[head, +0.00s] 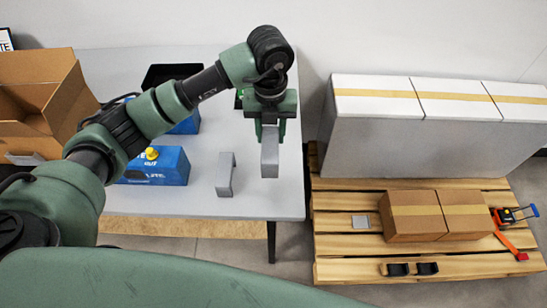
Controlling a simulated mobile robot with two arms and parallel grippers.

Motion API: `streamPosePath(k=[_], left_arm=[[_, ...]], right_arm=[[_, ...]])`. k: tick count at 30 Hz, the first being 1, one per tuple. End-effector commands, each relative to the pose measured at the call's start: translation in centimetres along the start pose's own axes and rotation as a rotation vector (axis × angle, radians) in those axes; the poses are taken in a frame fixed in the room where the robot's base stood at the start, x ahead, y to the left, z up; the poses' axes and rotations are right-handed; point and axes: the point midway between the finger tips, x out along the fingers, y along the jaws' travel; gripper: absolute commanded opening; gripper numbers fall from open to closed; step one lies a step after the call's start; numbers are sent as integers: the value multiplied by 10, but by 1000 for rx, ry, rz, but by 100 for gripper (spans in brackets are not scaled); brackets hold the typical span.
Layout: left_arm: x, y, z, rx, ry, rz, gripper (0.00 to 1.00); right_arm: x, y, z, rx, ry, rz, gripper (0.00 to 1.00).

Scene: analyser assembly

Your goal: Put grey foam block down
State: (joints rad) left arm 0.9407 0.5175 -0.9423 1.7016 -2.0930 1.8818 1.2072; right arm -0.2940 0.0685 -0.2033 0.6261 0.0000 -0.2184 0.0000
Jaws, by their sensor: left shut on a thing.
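My left gripper (270,130) is near the right end of the table, pointing down. It is shut on a grey foam block (269,158), which hangs below the fingers. Whether the block touches the table top cannot be told from this view. A second grey piece (226,175), shaped like a bracket, stands on the table just left of the held block, with a gap between them. My right gripper is not in view.
The pale table (205,205) has a blue box (160,167) with a yellow knob, and an open cardboard box (40,95) at left. A black tray (170,74) lies behind. Right of the table, a wooden pallet (335,200) bears white boxes (400,140) and brown cartons (412,216).

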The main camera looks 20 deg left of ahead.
Motion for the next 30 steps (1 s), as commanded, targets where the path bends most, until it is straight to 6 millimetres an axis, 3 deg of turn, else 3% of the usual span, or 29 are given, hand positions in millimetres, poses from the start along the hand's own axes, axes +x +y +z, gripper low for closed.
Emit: streamPosePath(k=[6,18,30], left_arm=[[47,0,-1,0,2,1,0],[95,-1,0,0,2,0,0],[106,0,0,1,-2,-1,0]], right_arm=[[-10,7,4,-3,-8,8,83],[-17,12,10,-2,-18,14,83],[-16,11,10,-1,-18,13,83]])
